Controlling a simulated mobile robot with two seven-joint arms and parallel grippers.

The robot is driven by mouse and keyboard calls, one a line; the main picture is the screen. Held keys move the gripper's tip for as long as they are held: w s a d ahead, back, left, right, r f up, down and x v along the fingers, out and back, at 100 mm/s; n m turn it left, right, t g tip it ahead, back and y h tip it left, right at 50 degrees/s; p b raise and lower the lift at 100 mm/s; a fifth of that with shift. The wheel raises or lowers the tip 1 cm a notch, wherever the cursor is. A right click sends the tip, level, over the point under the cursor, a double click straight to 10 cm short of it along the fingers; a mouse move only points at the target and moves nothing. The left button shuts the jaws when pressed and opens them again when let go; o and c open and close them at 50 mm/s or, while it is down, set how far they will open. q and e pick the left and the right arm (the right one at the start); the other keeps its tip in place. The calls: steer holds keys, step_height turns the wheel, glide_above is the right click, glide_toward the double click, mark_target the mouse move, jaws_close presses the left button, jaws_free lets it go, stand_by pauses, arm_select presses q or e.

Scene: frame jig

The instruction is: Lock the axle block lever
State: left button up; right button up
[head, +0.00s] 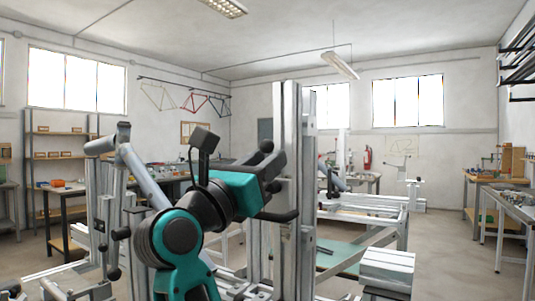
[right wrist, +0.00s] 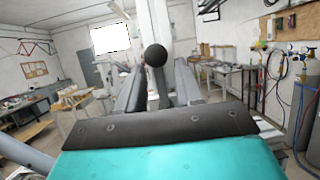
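My right gripper (right wrist: 158,82) is open in the right wrist view, its two grey fingers pointing forward with a gap between them. A round black knob (right wrist: 155,55) shows in line with this gap, in front of the pale upright; I cannot tell whether it is touched. In the head view, my right gripper (head: 272,172) is at the tall aluminium column (head: 292,125) of the jig. Black knob and handle shapes lie around it, and the teal hand partly hides them. The axle block and its lever's lock position cannot be made out. My left gripper is not in view.
Jig rails with more black knobs (head: 113,273) stand at the left. A grey tube (head: 145,178) slopes in front of the shelves. A pale frame (head: 362,208) and a profile block (head: 388,268) stand right of the column.

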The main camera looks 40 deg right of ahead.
steer(key=shift+x, duration=0.75)
steer(key=shift+c, duration=0.4)
jaws_close()
steer(key=shift+r, duration=0.1)
